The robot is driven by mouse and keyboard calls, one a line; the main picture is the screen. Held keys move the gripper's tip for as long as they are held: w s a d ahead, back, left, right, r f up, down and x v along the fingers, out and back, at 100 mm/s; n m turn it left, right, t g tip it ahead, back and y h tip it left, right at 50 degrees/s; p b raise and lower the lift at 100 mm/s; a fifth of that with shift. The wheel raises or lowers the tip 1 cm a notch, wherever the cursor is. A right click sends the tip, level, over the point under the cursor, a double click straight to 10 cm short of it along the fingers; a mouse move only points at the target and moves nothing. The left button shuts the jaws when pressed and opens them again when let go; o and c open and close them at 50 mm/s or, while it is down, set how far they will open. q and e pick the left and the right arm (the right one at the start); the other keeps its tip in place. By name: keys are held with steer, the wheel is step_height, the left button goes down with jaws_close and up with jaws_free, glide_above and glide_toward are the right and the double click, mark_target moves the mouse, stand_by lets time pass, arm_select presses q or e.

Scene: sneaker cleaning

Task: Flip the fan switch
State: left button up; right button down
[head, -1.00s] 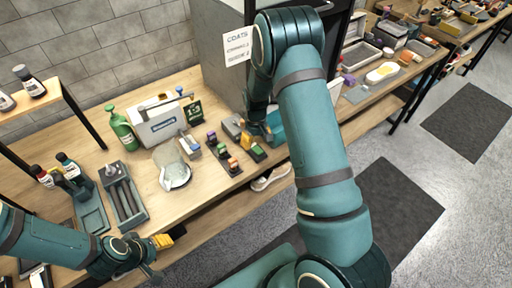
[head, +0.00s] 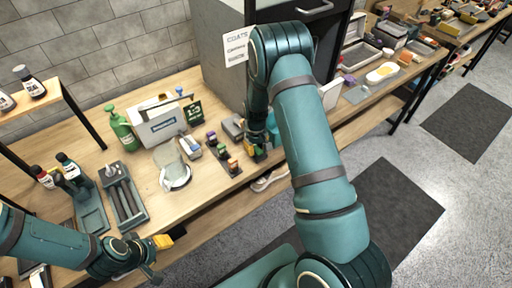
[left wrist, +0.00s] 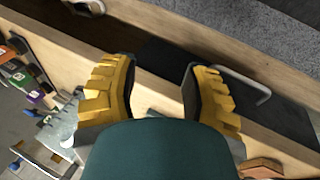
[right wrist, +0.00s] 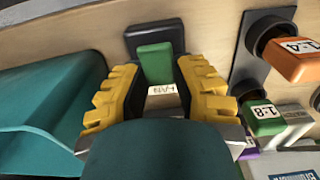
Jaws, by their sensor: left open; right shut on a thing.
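The fan switch (right wrist: 155,62) has a green rocker and a white face with a label reading FAN, on a dark base. In the right wrist view my right gripper (right wrist: 158,82) has its yellow fingers on both sides of the switch, shut on it. In the head view my right gripper (head: 257,148) is at the bench's front edge, with the arm hiding much around it. My left gripper (left wrist: 157,80) is open and empty, held near the bench's edge at the lower left of the head view (head: 157,256).
An orange switch labelled 1-4 (right wrist: 293,60) and a green one labelled 1-8 (right wrist: 264,117) stand beside the fan switch. A teal object (right wrist: 45,105) lies close on the other side. A grey cabinet (head: 222,60) stands behind on the bench.

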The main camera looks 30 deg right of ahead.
steer(key=shift+s+f+t+b, duration=0.2)
steer(key=shift+t+b, duration=0.85)
steer(key=shift+b, duration=0.85)
steer(key=shift+s+f+t+b, duration=0.15)
steer(key=shift+t+b, duration=0.9)
steer(key=shift+b, duration=0.8)
steer(key=shift+s+r+t+b, duration=0.1)
steer(key=shift+r+t+b, duration=0.2)
steer(key=shift+b, duration=0.45)
steer(key=c, duration=0.7)
jaws_free()
steer(key=shift+r, duration=0.1)
steer(key=v, duration=1.2)
steer(key=shift+d, duration=0.2)
